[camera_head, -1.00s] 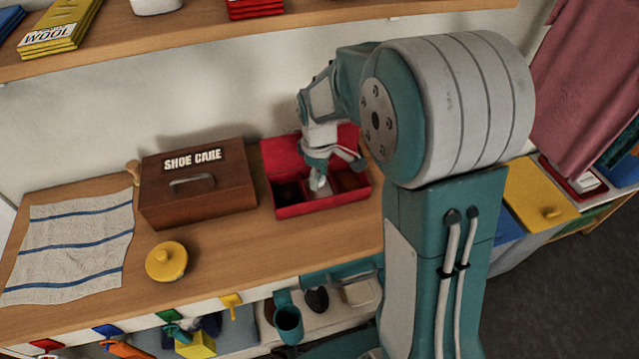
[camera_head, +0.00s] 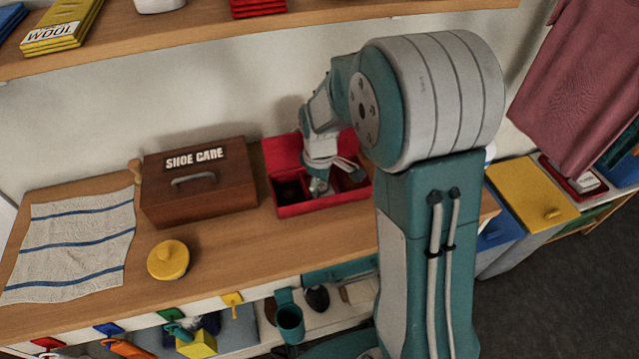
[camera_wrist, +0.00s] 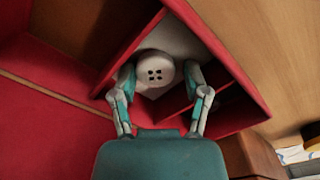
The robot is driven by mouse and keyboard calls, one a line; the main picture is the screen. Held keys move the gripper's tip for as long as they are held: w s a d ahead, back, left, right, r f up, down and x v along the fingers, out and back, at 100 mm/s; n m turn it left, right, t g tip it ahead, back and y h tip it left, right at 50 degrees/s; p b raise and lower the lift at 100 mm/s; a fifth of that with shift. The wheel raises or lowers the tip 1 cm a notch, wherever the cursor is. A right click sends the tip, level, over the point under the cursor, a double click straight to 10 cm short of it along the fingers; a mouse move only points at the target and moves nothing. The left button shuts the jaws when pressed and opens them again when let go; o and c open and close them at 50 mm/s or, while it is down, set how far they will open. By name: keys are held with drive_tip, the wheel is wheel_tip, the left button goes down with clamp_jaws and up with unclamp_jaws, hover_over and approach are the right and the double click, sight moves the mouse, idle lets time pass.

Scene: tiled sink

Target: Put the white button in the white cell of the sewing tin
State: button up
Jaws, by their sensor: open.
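The sewing tin (camera_head: 325,207) is an open red box on the wooden counter, with its lid raised at the back. My gripper (camera_head: 319,186) is down inside it. In the wrist view the round white button (camera_wrist: 155,69), with several dark holes, is between the spread fingers of my gripper (camera_wrist: 161,76). The gripper is open. The button is within the walls of the white-floored cell (camera_wrist: 183,42). Whether it lies flat on the floor there is unclear. In the head view my gripper hides the button.
A brown shoe care box (camera_head: 198,190) stands close to the left of the tin. A yellow round lid (camera_head: 168,261) and a striped cloth (camera_head: 75,245) lie further left on the counter. A shelf (camera_head: 250,40) runs above. Dark-floored cells adjoin the white one.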

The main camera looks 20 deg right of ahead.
sight(320, 186)
wheel_tip(320, 186, up, 12)
drive_tip(key=s+r+m+t, duration=0.2)
drive_tip(key=s+r+m, duration=0.2)
drive_tip(key=s, duration=0.6)
drive_tip(key=s+r+m+t, duration=0.3)
drive_tip(key=s+m, duration=0.2)
drive_tip(key=s, duration=0.5)
drive_tip(key=shift+s+r+t, duration=0.3)
drive_tip(key=shift+s+r, duration=0.05)
drive_tip(key=shift+s, duration=0.05)
